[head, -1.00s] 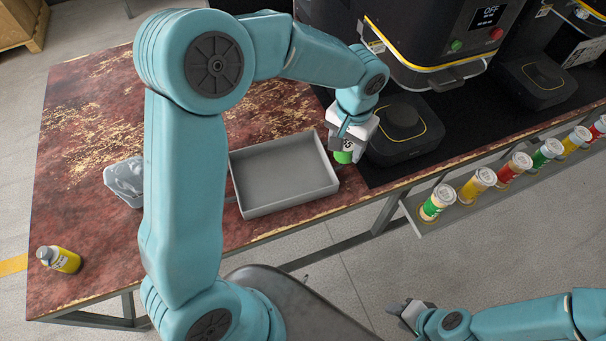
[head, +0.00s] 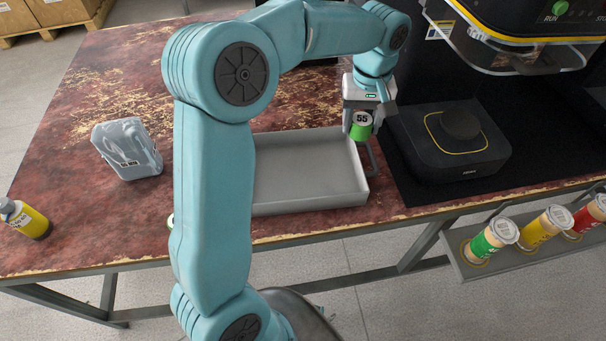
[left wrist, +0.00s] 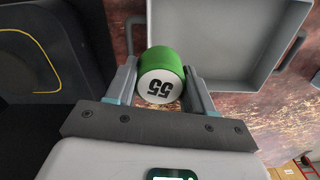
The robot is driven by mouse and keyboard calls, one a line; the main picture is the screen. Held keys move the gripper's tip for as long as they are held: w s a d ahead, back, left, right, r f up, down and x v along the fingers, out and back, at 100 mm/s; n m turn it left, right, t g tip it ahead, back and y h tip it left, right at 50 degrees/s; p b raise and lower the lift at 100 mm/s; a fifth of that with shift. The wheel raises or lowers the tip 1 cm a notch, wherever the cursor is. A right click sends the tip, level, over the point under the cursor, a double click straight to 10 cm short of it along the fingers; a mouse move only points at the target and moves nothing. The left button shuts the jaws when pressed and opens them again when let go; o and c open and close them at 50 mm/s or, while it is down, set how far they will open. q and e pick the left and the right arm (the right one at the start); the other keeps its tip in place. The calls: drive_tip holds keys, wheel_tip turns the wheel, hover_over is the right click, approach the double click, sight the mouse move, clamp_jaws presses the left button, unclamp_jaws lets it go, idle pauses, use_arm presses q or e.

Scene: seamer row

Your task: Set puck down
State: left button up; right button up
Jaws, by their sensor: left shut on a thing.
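The puck (head: 361,129) is a short green cylinder with a white face marked 55. My left gripper (head: 358,116) is shut on it, with a finger on each side, at the right end of the grey tray in the head view. In the left wrist view the puck (left wrist: 161,77) sits between the two fingers, its 55 face toward the camera. The grey tray (left wrist: 215,72) lies just beyond it there. Whether the puck touches anything below is hard to tell. My right gripper is not in view.
The empty grey tray (head: 311,196) lies on the worn red table (head: 85,235). A black machine base (head: 455,150) stands to the right of the puck. A grey tub (head: 127,150) and a yellow bottle (head: 28,221) are at left. A rack holds coloured cans (head: 492,238) at right.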

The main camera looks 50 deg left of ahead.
use_arm(q)
drive_tip(key=s+a+r+n, duration=0.2)
drive_tip(key=a+r+n, duration=0.1)
drive_tip(key=a+r, duration=0.1)
drive_tip(key=b, duration=0.2)
approach(334, 170)
wheel_tip(334, 170, down, 6)
drive_tip(key=shift+b, duration=0.45)
drive_tip(key=shift+f, duration=0.15)
drive_tip(key=o, duration=1.1)
